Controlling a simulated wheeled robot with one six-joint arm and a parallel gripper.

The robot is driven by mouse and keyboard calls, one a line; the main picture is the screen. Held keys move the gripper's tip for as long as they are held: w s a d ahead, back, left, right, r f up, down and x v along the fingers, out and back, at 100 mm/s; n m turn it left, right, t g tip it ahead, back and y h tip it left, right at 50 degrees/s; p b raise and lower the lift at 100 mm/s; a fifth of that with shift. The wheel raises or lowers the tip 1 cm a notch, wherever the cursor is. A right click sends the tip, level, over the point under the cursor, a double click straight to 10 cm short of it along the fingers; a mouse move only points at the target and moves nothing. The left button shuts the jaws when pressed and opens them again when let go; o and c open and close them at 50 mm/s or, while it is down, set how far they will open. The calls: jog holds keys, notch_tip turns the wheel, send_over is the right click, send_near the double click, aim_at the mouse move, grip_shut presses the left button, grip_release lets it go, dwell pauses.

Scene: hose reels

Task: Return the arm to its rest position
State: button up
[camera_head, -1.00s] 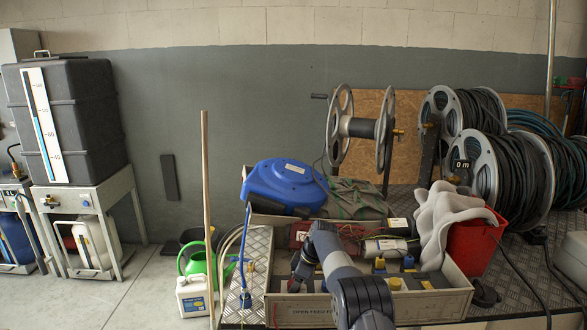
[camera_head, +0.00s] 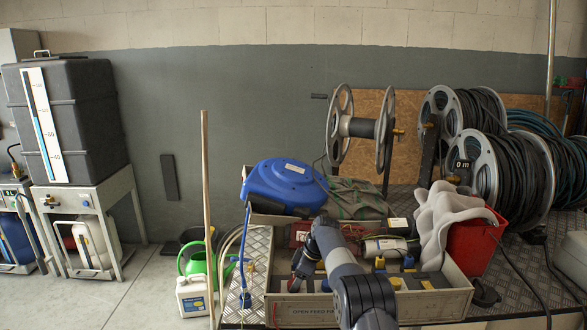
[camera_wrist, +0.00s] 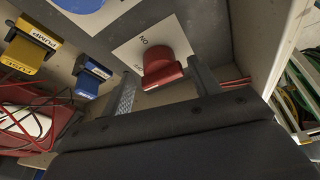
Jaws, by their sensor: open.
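My arm (camera_head: 345,262) reaches over the open grey box (camera_head: 418,306) in the head view, its wrist bent down. My gripper (camera_wrist: 163,88) is open and empty in the wrist view, with one finger at each side. A red switch knob (camera_wrist: 163,66) on a white plate marked "ON" shows between and beyond the fingertips. I cannot tell how far it is from the fingers. In the head view the fingers are too small and dark to make out.
Yellow (camera_wrist: 30,48) and blue (camera_wrist: 92,72) labelled parts sit left of the knob. A box wall (camera_wrist: 268,45) stands close on the right. The blue hose reel (camera_head: 285,186) is behind the arm; a red bucket (camera_head: 472,245) with grey cloth is to the right.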

jog(key=shift+x, duration=1.05)
jog(key=shift+s+r+m+t+b, duration=0.1)
jog(key=shift+r+m+t+b, duration=0.25)
jog(key=shift+m, duration=0.45)
jog(key=shift+f+m+t, duration=0.15)
jog(key=shift+m+t, duration=0.1)
jog(key=shift+m, duration=0.45)
jog(key=m, duration=0.2)
jog(key=m+t+h, duration=0.1)
jog(key=m, duration=0.2)
jog(key=shift+s+a+h, duration=0.1)
jog(key=shift+s+h, duration=0.1)
jog(key=shift+h, duration=0.1)
jog(key=shift+a+m+t+h+p, duration=0.1)
jog(key=shift+m+t+h+p, duration=0.3)
jog(key=shift+m, duration=0.85)
jog(key=shift+a+m+t+h+p, duration=0.1)
jog(key=shift+m+t+h+p, duration=0.3)
jog(key=shift+m, duration=0.85)
jog(key=shift+a+m+h+p, duration=0.15)
jog(key=shift+m+h+p, duration=0.75)
jog(key=shift+m, duration=1.6)
jog(key=shift+b+v, duration=0.4)
jog(key=shift+v, duration=1.25)
jog(key=shift+w, duration=0.1)
